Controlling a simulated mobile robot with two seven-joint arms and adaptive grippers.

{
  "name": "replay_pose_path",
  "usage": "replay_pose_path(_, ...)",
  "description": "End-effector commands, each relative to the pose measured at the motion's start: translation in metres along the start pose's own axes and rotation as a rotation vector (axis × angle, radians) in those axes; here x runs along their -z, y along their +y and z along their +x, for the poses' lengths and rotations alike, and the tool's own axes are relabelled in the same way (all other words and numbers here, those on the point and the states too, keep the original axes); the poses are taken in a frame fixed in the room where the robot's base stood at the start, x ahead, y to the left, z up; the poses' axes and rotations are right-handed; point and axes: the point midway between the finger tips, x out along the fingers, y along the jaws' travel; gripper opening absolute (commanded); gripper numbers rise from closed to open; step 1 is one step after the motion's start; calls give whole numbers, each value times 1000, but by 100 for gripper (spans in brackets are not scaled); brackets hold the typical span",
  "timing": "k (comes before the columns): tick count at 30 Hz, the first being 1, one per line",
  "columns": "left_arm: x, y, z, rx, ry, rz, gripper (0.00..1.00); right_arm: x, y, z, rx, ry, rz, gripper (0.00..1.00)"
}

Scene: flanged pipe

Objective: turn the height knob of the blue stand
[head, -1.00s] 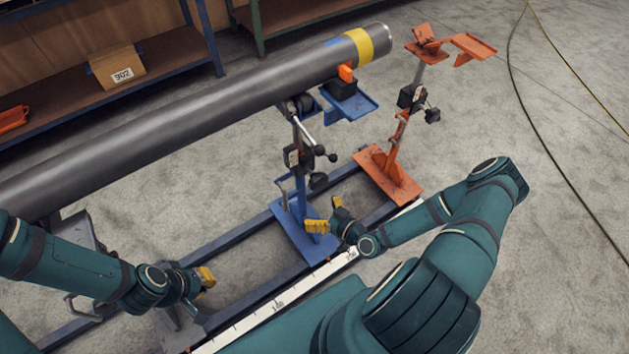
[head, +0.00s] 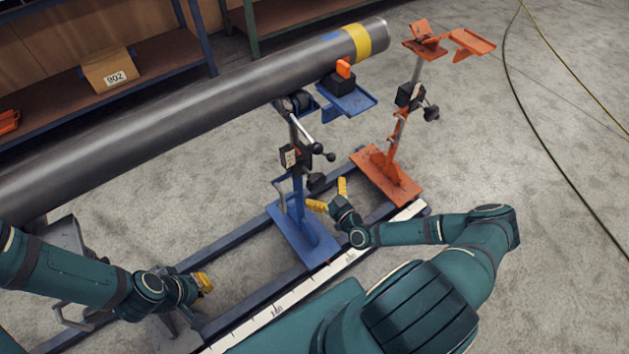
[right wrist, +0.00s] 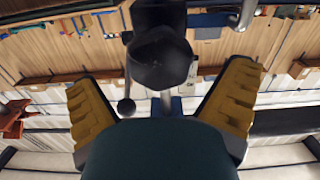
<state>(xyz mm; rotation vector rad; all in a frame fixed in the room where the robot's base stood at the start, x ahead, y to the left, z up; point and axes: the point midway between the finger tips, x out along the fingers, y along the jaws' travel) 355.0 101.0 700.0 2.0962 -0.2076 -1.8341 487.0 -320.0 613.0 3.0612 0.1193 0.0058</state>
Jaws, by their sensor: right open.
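The blue stand (head: 297,215) stands upright on the rail frame under the grey pipe (head: 190,107). Its black height knob (head: 316,183) sits low on the post, on the side facing my right arm. My right gripper (head: 329,194) is open, its yellow fingers pointing up just below and beside the knob. In the right wrist view the dark knob (right wrist: 160,60) shows ahead, between the two spread fingers, with no clear contact. My left gripper (head: 203,283) is at the lower left, away from the blue stand; its finger opening is hard to make out.
An orange stand (head: 395,165) stands to the right of the blue one. A black-balled lever (head: 322,152) projects above the knob. A scale strip (head: 290,300) runs along the rail's front. Shelves with a cardboard box (head: 112,70) stand behind. The floor at right is clear apart from cables.

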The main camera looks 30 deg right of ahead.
Motion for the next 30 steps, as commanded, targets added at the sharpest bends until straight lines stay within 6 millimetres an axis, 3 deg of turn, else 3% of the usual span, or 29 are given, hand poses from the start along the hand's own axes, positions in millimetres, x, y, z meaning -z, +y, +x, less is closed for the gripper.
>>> replay_pose_path(3,0,-1,3,0,2,0,0,0,0,21,0,2,0,100)
replay_pose_path(9,1,-2,6,0,3,0,0,0,0,41,0,0,-1,100)
replay_pose_path(20,1,-2,6,0,3,0,0,0,0,46,1,-1,0,100)
replay_pose_path(23,1,-2,6,0,3,0,0,0,0,46,1,-1,0,72)
replay_pose_path(25,1,-2,6,0,3,0,0,0,0,46,1,-1,0,47)
replay_pose_path(30,1,-2,6,0,3,0,0,0,0,46,1,-1,0,39)
